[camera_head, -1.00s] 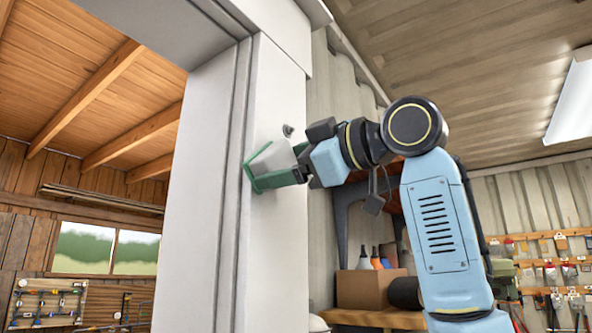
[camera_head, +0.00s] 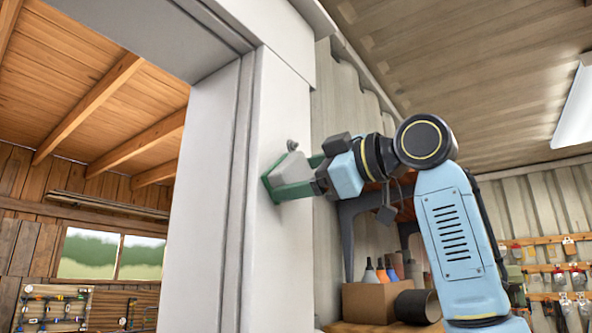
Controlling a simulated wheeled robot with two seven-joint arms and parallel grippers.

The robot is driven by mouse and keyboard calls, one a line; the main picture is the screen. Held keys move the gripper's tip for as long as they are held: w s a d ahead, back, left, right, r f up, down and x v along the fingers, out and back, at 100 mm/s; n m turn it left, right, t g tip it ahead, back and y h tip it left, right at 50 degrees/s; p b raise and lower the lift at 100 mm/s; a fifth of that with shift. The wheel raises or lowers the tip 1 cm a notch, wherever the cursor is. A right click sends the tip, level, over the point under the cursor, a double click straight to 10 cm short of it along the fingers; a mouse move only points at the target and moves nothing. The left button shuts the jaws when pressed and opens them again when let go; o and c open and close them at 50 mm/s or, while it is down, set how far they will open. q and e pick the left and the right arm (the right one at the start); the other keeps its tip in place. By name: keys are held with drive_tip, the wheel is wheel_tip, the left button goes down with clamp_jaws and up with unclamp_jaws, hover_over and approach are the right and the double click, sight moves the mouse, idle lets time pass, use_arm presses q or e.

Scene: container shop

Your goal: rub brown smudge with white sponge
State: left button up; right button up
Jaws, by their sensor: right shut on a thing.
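The white sponge (camera_head: 291,168) shows as a pale grey-white block between the green fingers of my right gripper (camera_head: 284,177). The gripper is shut on it and holds it up at the face of the white door post (camera_head: 268,235). The sponge appears to be against the post, but its contact side is hidden. No brown smudge shows on the visible parts of the post; the sponge and fingers cover a patch of it. My left gripper is out of view.
A small grey knob (camera_head: 292,145) sticks out of the post just above the sponge. To the right, a cardboard box (camera_head: 376,303) and several bottles stand on a wooden bench beside my right arm. The doorway to the left is open.

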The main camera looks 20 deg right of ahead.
drive_tip(key=w+d, duration=0.4)
drive_tip(key=d, duration=0.1)
idle(0.7)
drive_tip(key=shift+d, duration=0.15)
drive_tip(key=shift+b+v, duration=0.65)
drive_tip(key=shift+v, duration=2.25)
drive_tip(key=v, duration=0.3)
